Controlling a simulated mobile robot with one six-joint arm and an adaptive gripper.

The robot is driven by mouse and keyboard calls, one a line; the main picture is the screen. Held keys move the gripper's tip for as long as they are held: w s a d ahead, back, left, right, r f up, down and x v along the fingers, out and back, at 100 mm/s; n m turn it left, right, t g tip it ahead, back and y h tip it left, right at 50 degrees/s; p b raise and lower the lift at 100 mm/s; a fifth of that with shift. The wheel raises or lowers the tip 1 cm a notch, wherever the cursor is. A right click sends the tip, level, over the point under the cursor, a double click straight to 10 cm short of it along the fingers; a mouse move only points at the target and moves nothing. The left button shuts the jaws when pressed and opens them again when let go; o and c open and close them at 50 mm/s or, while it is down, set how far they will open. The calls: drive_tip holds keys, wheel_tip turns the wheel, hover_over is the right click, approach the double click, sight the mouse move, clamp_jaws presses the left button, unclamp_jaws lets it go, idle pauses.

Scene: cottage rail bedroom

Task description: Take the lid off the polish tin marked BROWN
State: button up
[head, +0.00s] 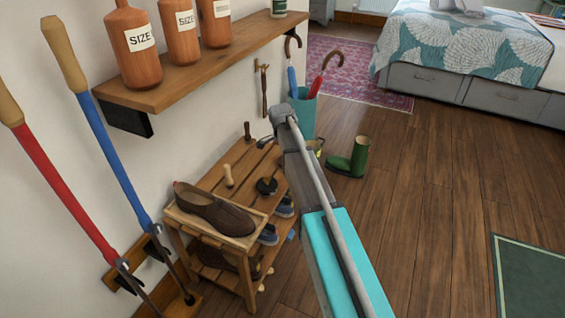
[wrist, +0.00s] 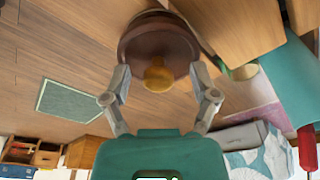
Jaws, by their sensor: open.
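In the wrist view, a dark brown round thing (wrist: 150,40) with an amber knob (wrist: 158,75) fills the top middle. It may be the polish tin, but I read no BROWN marking on it. My gripper (wrist: 161,82) is open, with one finger on each side of the knob. I cannot tell whether either finger touches it. In the head view, a small dark round thing with a light knob (head: 266,186) sits on the wooden rack.
The slatted rack (head: 212,187) carries a brown shoe (head: 215,209) in front and a wooden peg (head: 228,175). A teal umbrella stand (head: 304,108) and green boots (head: 350,158) stand beyond. A shelf (head: 190,72) with SIZE-marked bottles overhangs.

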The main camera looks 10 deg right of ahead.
idle(0.4)
drive_tip(key=c, duration=1)
